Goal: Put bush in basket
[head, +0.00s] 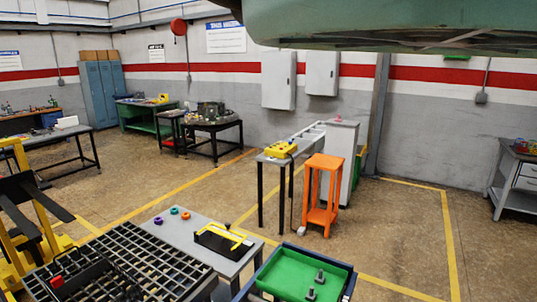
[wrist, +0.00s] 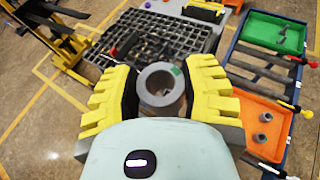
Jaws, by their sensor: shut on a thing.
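In the wrist view my gripper (wrist: 162,90) has its yellow fingers closed on a grey ring-shaped bush (wrist: 148,99) from both sides. I look almost straight into the bush's hole. The dark metal grid basket (wrist: 180,31) lies beyond the bush in that view; the bush hides part of its near side. I cannot tell the bush's height above it. The basket (head: 140,245) also shows at the bottom left of the head view. My gripper and the held bush are not visible in the head view.
A black tool with a red end (wrist: 125,45) lies over the basket. A blue cart at the right carries an orange tray (wrist: 242,117) with grey bushes and a green tray (head: 290,272) with bolts. A grey table (head: 185,222) holds coloured rings. A yellow lift truck (head: 20,235) stands left.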

